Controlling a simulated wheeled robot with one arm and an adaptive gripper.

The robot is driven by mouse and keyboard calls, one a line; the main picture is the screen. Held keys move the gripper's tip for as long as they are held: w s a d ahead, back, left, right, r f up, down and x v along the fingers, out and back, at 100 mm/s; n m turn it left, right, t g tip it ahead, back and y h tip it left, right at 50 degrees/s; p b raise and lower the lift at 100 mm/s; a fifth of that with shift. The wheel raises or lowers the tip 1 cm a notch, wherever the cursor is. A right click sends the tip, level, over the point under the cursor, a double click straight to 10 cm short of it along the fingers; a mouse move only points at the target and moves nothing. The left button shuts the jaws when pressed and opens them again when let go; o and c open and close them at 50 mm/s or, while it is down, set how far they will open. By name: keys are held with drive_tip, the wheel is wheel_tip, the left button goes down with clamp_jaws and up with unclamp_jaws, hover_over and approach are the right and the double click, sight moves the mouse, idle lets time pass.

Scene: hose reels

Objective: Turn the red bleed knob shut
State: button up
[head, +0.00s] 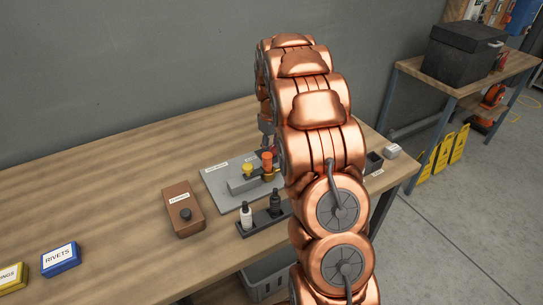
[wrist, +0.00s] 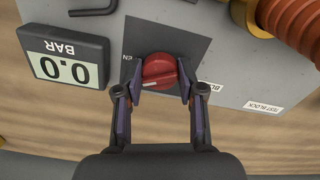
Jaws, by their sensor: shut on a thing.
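The red bleed knob (wrist: 158,70) is in the wrist view, on a dark square plate (wrist: 183,38) on the grey test block panel (wrist: 232,75). My gripper (wrist: 157,88) has one finger on each side of the knob and is shut on it. A white mark on the knob points to the left, near a partly hidden label ending in "EN". A second label starting "BL" is partly covered by the right finger. In the head view my copper arm hides the knob and most of the gripper.
A gauge (wrist: 66,62) reads 0.0 BAR left of the knob. An orange ribbed part and brass fittings (wrist: 262,18) are at upper right. In the head view, a yellow knob (head: 247,168), a bottle rack (head: 262,222) and a brown box (head: 183,208) are nearby. The bench's left is mostly clear.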

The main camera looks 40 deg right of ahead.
sight(271, 147)
drive_tip(key=n+b, duration=0.2)
drive_tip(key=n, duration=0.1)
drive_tip(key=shift+f, duration=0.25)
drive_tip(key=n+b, duration=0.2)
drive_tip(key=n, duration=0.1)
drive_tip(key=shift+r+n, duration=0.15)
drive_tip(key=shift+n, duration=0.15)
drive_tip(key=n+b, duration=0.1)
drive_tip(key=n, duration=0.4)
drive_tip(key=shift+r+n, duration=0.1)
drive_tip(key=shift+n, duration=0.2)
drive_tip(key=o, duration=1.1)
drive_tip(key=shift+o, duration=0.2)
wheel_tip(271, 147, up, 12)
